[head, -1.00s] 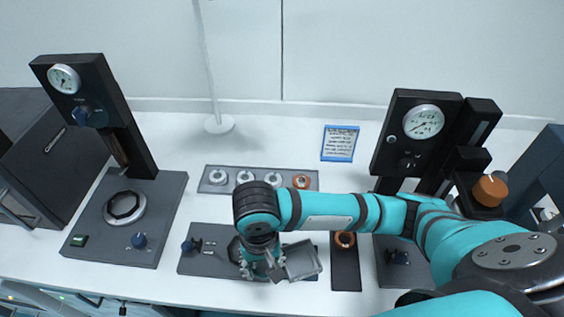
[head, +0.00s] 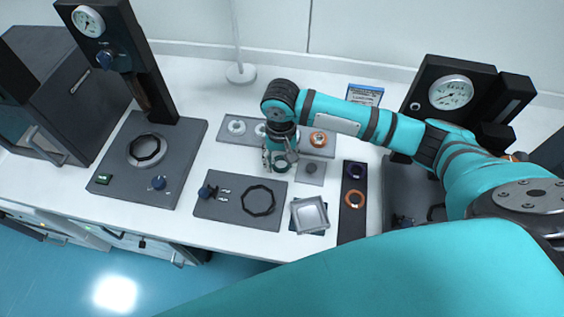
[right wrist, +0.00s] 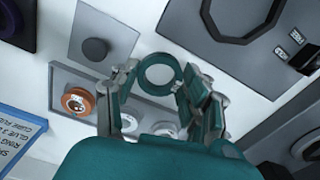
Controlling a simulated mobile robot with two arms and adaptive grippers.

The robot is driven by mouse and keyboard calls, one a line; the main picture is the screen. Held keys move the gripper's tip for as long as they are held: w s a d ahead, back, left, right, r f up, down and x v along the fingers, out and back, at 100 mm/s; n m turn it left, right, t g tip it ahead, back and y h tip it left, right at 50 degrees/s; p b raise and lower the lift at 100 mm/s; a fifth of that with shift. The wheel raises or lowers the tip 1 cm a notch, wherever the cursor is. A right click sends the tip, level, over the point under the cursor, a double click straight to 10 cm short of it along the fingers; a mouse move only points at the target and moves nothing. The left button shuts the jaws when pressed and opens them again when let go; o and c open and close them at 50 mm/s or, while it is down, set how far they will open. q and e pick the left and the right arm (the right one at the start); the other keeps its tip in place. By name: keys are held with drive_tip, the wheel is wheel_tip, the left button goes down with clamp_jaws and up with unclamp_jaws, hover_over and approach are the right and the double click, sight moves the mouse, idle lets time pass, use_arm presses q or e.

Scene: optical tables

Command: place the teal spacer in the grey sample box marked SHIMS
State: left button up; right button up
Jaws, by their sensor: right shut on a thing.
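My right gripper (head: 281,161) is shut on the teal spacer (right wrist: 158,73), a ring held at its fingertips in the right wrist view. In the head view the gripper is in front of the ring rack, and the spacer (head: 281,169) shows below the fingers. A grey, open square box (head: 309,203) stands to the right and nearer the front edge, apart from the gripper. It looks empty, and I cannot read any mark on it. My left gripper is not in view.
The grey rack (head: 226,139) holds several pale rings and a copper one (head: 318,138). A small grey plate with a round knob (head: 311,168) lies close right of the gripper. A black octagonal ring (head: 257,200) lies on a front plate. A dark strip (head: 352,225) stands right of the box.

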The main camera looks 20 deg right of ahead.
sight(282, 161)
drive_tip(key=shift+w+d+f, duration=0.25)
drive_tip(key=shift+f, duration=0.1)
drive_tip(key=shift+f+p, duration=0.4)
drive_tip(key=shift+f, duration=1.05)
drive_tip(key=shift+f, duration=0.1)
drive_tip(key=o, duration=1)
drive_tip(key=shift+o, duration=0.2)
